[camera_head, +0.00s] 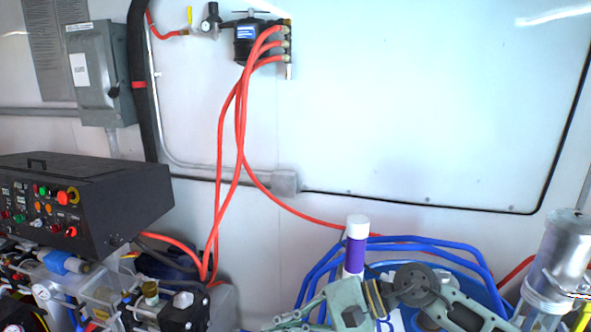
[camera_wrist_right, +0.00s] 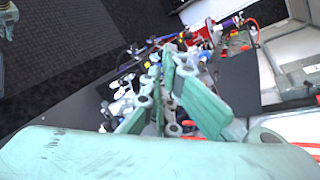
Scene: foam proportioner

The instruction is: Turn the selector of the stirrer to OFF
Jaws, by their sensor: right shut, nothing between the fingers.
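The black control box (camera_head: 125,205) stands at the left in the head view. Its front carries several small buttons and knobs in red, green and orange, with a red knob in a yellow ring (camera_head: 68,197) at the upper right. The labels are too small to read, so I cannot tell which knob is the stirrer's selector or where it points. My right gripper (camera_head: 283,321), pale green, is low in the middle of the head view, well right of the box and apart from it. In the wrist view its green fingers (camera_wrist_right: 163,95) are shut and empty. My left gripper is out of view.
Pumps and fittings (camera_head: 110,290) crowd the area below the box. Red hoses (camera_head: 240,150) hang from a wall-mounted black unit (camera_head: 246,50). Blue hoses (camera_head: 420,243) and a white-capped purple cylinder (camera_head: 355,255) are near my right arm. A grey switch box (camera_head: 95,75) is on the wall.

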